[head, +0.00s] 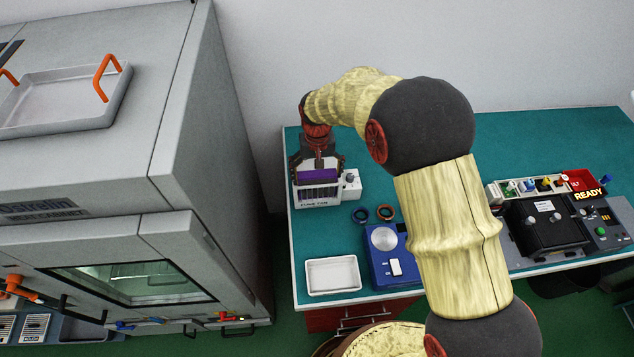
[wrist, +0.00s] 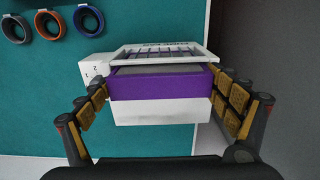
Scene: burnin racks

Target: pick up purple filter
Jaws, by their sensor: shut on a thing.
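In the head view the purple filter (head: 318,175) shows at the white, slotted fume box (head: 318,198) at the left back of the teal bench. My gripper (head: 318,170) reaches down over it from above. The slotted top of the box shows just beyond the filter in the wrist view. I cannot tell whether the filter is clear of the box.
A blue scale (head: 383,272), a white tray (head: 332,275) and dark rings (head: 385,212) lie nearer the front of the teal bench (head: 315,238). A black test fixture (head: 543,225) stands at the right. A large grey cabinet (head: 215,150) stands left of the bench, and a wall is behind.

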